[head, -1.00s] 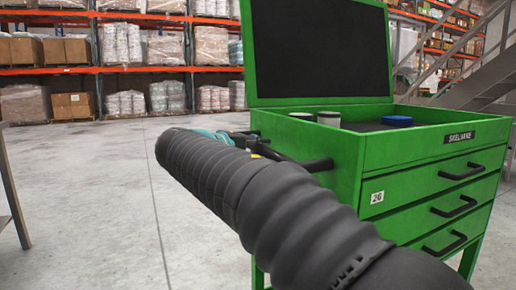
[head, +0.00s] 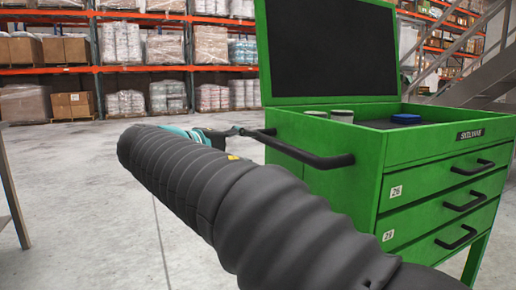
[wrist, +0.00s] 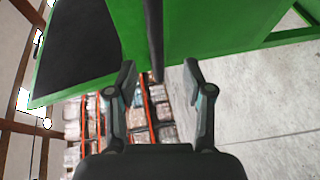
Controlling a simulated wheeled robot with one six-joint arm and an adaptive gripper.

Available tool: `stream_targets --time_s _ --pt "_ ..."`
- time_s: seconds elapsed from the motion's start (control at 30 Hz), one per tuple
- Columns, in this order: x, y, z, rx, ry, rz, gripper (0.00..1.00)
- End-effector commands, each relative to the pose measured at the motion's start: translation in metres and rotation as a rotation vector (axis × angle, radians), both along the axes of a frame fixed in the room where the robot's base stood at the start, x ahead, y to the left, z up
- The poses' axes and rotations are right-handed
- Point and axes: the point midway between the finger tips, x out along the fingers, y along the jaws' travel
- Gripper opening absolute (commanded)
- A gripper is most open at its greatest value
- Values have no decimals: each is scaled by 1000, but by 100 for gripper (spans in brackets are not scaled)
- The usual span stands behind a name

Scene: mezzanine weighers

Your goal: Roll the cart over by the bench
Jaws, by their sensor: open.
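The green cart (head: 430,165) stands at the right in the head view, with its lid raised, several drawers and a black push handle (head: 305,155) on its left side. My gripper (head: 238,132) is beside the far end of that handle, partly hidden behind my arm. In the wrist view my gripper (wrist: 158,82) is open, and the handle bar (wrist: 154,35) runs down into the gap between the fingertips, touching neither finger as far as I can see. A grey leg and edge (head: 10,195) at the far left may belong to the bench; I cannot tell.
Two jars (head: 341,115) and a blue round item (head: 405,118) sit in the cart's top. Loaded racks (head: 150,70) stand at the back. A metal stair (head: 480,65) rises behind the cart at right. Concrete floor (head: 85,200) is clear at left and centre.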

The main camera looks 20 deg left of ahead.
Motion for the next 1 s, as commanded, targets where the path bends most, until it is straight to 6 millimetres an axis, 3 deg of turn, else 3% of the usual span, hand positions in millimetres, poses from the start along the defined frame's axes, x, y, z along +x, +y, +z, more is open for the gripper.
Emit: stream_targets --time_s 0.13,0.33,0.9,1.0 --pt "-22 11 4 0 0 1 52" --pt "-37 18 7 0 0 -2 52" --pt "-38 22 8 -1 1 10 52" --pt "-35 33 -8 20 50 60 52"
